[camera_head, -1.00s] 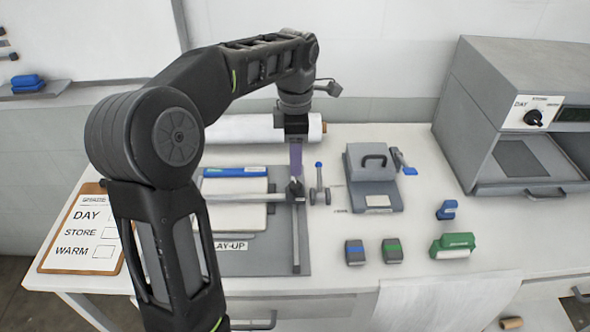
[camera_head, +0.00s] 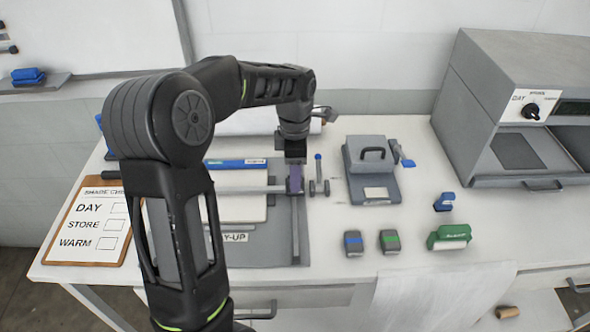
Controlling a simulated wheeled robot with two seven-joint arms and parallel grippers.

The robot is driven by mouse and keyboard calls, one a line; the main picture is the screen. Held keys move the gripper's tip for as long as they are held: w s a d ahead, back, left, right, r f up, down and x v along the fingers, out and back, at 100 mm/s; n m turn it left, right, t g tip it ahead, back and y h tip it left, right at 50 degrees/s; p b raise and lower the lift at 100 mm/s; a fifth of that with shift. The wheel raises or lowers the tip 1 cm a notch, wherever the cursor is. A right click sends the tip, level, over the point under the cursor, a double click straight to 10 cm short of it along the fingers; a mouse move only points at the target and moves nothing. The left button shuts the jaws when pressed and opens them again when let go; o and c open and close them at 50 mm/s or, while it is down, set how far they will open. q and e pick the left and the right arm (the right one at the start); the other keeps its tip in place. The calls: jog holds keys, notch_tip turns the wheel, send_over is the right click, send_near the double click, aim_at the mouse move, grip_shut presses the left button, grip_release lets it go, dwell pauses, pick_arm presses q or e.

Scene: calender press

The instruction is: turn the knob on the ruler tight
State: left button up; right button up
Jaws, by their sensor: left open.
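The ruler (camera_head: 245,190) is a grey bar lying across the lay-up board (camera_head: 270,248), and it meets an upright-running grey rail (camera_head: 300,230) at its right end. My left gripper (camera_head: 295,186) points down over this junction, its purple-grey fingers open. The knob sits at the junction and is now mostly hidden by the fingers; I cannot tell whether they touch it. My right gripper is not in view.
A small blue-topped lever (camera_head: 318,172) stands just right of my gripper. A grey press with a handle (camera_head: 372,168), blue- and green-striped blocks (camera_head: 354,243), a green stamp (camera_head: 448,238) and a grey oven (camera_head: 510,110) stand further right. A clipboard (camera_head: 88,225) lies left.

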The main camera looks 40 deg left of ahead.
pick_arm(q)
grip_shut()
dwell(0.6)
